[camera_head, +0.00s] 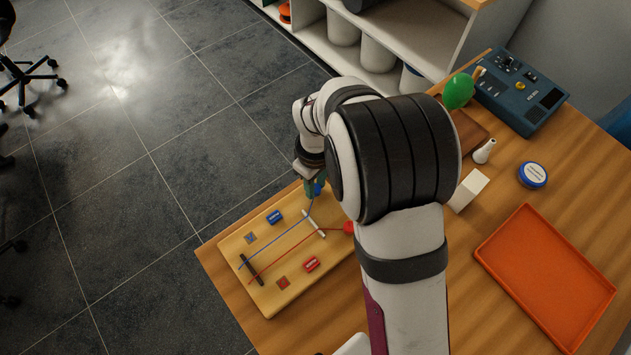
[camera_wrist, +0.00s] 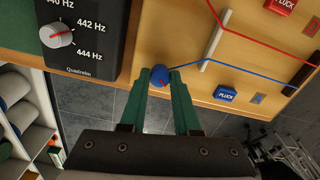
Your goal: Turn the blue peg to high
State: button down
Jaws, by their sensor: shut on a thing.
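A wooden board (camera_head: 240,247) holds a blue string and a red string. The blue peg (camera_head: 319,190) is at the board's upper end, where the blue string ends. My gripper (camera_wrist: 159,77) has its green fingers shut on either side of the round blue peg (camera_wrist: 158,73) in the wrist view. In the head view my arm partly hides the gripper and the board's right end. A blue PLUCK button (camera_wrist: 225,94) and a small blue-marked square (camera_wrist: 257,99) lie alongside the blue string. The peg's exact turn cannot be told.
The red peg (camera_head: 348,227) and red PLUCK button (camera_head: 312,264) are on the same board. A black box with a Hz dial (camera_wrist: 62,34) is close to my gripper's left in the wrist view. An orange tray (camera_head: 548,277) and blue-lidded tin (camera_head: 532,175) stand right of my arm.

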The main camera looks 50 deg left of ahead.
jog(key=n, duration=0.6)
jog(key=shift+n, duration=0.3)
jog(key=n, duration=0.6)
jog(key=shift+n, duration=0.3)
jog(key=c, duration=0.6)
grip_release()
notch_tip(320, 180, up, 16)
jog(key=shift+f, duration=0.1)
